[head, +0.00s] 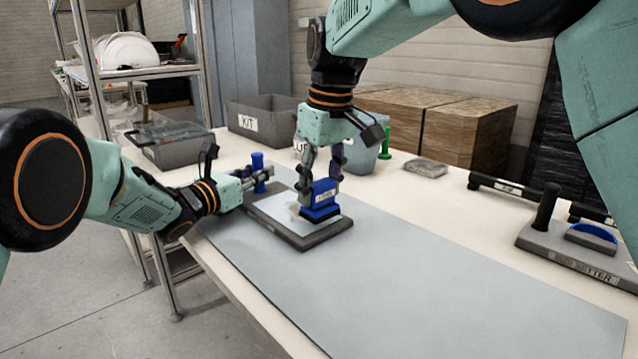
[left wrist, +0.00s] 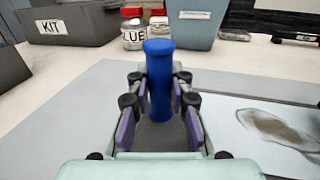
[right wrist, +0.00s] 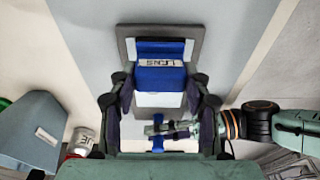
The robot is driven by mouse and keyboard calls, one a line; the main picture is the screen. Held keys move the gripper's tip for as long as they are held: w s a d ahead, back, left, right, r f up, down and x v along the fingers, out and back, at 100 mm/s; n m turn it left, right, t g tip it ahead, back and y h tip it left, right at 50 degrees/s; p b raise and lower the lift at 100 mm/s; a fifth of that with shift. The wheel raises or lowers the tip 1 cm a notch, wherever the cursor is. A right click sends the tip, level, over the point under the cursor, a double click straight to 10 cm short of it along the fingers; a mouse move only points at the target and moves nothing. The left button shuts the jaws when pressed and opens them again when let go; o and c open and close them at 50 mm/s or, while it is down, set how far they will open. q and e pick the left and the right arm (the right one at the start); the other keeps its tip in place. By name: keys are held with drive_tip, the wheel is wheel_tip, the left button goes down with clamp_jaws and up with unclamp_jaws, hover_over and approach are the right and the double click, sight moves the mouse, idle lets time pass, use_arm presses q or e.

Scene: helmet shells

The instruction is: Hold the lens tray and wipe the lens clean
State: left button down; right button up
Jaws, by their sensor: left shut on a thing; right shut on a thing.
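The lens tray (head: 305,241), a dark grey frame with a blue upright handle (head: 258,166), lies on the grey mat. My left gripper (head: 262,172) is shut on that handle; the handle (left wrist: 159,80) stands between its fingers in the left wrist view. The pale lens (head: 270,211) carries a brown-grey smudge (left wrist: 278,128), clear in the left wrist view. My right gripper (head: 322,172) is shut on a blue wiping block (head: 322,191) with a white label and dark base. The block is over the lens, seemingly touching; it also shows in the right wrist view (right wrist: 160,74).
A grey fixture (head: 570,247) is at the right. The mat (head: 430,280) is clear in front and to the right.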

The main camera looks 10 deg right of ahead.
drive_tip(key=shift+f, duration=0.5)
idle(0.5)
drive_tip(key=shift+w+a, duration=0.55)
drive_tip(key=shift+w, duration=0.4)
drive_tip(key=shift+w+a, duration=0.55)
drive_tip(key=shift+w, duration=0.45)
drive_tip(key=shift+w+a, duration=0.55)
drive_tip(key=shift+w, duration=0.4)
drive_tip(key=shift+f, duration=0.2)
drive_tip(key=shift+f, duration=0.3)
drive_tip(key=shift+s+d, duration=0.55)
drive_tip(key=shift+s, duration=0.4)
drive_tip(key=shift+s+d, duration=0.55)
drive_tip(key=shift+s, duration=0.45)
drive_tip(key=shift+s+d, duration=0.55)
drive_tip(key=shift+s, duration=0.4)
